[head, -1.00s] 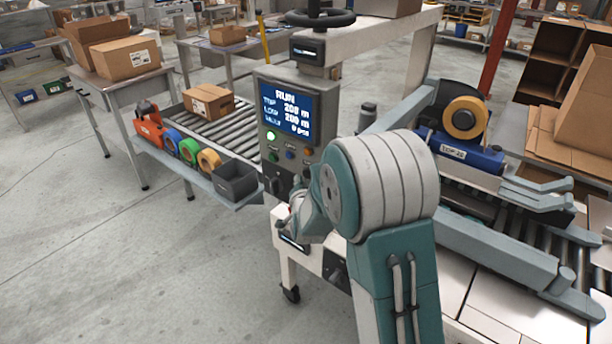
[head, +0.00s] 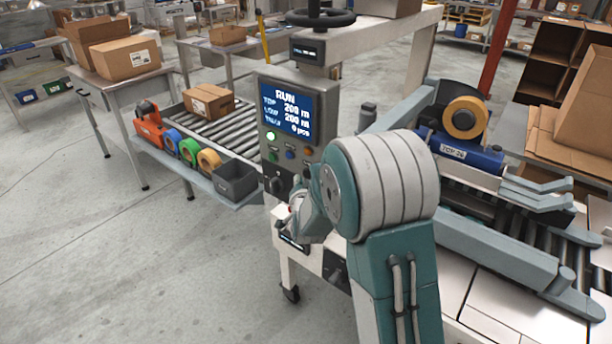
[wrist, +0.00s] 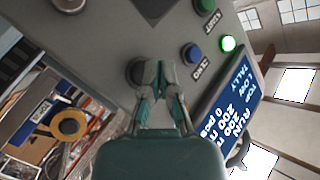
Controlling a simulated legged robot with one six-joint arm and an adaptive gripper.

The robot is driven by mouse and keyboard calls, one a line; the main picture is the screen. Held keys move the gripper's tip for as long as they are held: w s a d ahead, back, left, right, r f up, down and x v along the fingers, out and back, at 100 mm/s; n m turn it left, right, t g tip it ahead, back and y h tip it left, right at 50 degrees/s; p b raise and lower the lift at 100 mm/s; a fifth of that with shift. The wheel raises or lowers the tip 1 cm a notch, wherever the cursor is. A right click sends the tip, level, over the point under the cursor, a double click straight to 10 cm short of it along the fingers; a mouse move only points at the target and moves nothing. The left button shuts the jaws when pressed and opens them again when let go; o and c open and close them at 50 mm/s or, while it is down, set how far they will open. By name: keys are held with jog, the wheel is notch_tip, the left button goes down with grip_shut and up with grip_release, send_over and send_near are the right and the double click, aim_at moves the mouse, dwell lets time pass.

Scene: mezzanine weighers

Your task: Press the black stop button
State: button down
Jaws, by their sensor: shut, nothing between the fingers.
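The black button (wrist: 134,72) is a dark round button on the grey control panel (wrist: 105,50) in the wrist view, partly covered by my fingertips. My gripper (wrist: 158,66) is shut and empty, with its tips overlapping the button's right side in that view. I cannot tell whether they touch it or are just in front. In the head view the panel (head: 262,105) shows its lit RUN screen (head: 286,110), and my arm hides the black button and the gripper's tips.
A blue button (wrist: 192,53), a green button (wrist: 204,5) and a lit green lamp (wrist: 227,43) sit close by. A dark selector (head: 277,184) is low on the panel. A roller conveyor (head: 215,127) with a carton lies left; a tape unit (head: 462,150) stands right.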

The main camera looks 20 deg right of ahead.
jog(key=shift+w+d+r, duration=0.1)
jog(key=shift+w+d, duration=0.1)
jog(key=shift+d, duration=0.2)
jog(key=shift+w+d, duration=0.25)
jog(key=shift+d, duration=0.1)
dwell(0.8)
jog(key=shift+a, duration=0.1)
jog(key=shift+s+a, duration=0.5)
jog(key=shift+a, duration=0.1)
jog(key=shift+a, duration=0.1)
jog(key=s+a, duration=0.1)
jog(key=a, duration=0.1)
jog(key=s+a, duration=0.2)
dwell(0.6)
jog(key=shift+r, duration=0.1)
dwell(0.4)
